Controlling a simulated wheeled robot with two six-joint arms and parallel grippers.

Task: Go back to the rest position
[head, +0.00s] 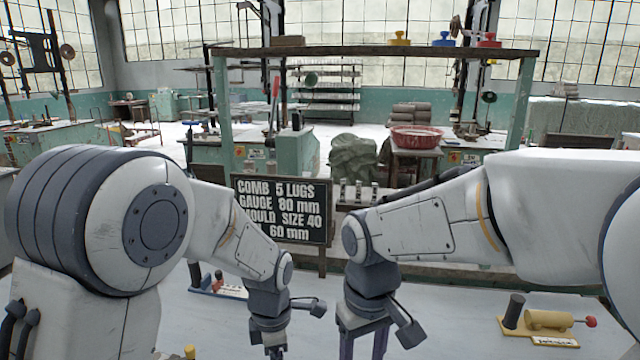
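My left gripper (270,338) points down over the white worktable, left of the middle of the head view. Its lower end is small and seen at an angle, so its opening is unclear. My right gripper (364,342) points down just right of the middle. Its two fingers stand apart with a gap between them, and their tips are cut off by the bottom edge. I see nothing between the fingers in this view. Both arms are bent inward, and the grippers are close together but apart.
The white worktable (440,318) carries a yellow roller tool on a base (548,320) at right and a blue-and-red tool (218,288) at left. A black sign (282,208) stands behind the grippers. Several small metal cylinders (359,192) stand beside it. A green frame rises behind the table.

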